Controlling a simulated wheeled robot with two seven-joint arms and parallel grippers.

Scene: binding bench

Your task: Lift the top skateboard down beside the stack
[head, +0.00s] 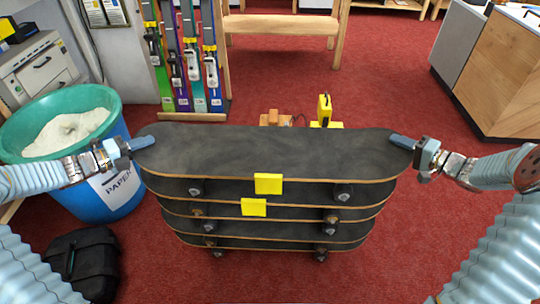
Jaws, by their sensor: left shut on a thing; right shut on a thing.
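The top skateboard (270,150) is a black deck with a pale wooden edge, lying level on or just above a stack of similar skateboards (250,226). I cannot tell whether a gap separates it from the board below. My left gripper (141,142) is shut on the board's left end. My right gripper (403,141) is shut on its right end. Another yellow tag (254,207) shows on a lower board. The fingertips' undersides are hidden.
A blue bin (108,196) with a green rim stands close to my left arm. A black case (82,262) lies on the floor at lower left. Skis (186,60) lean behind. Red carpet (430,235) is clear to the right of the stack. A wooden cabinet (505,75) stands at far right.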

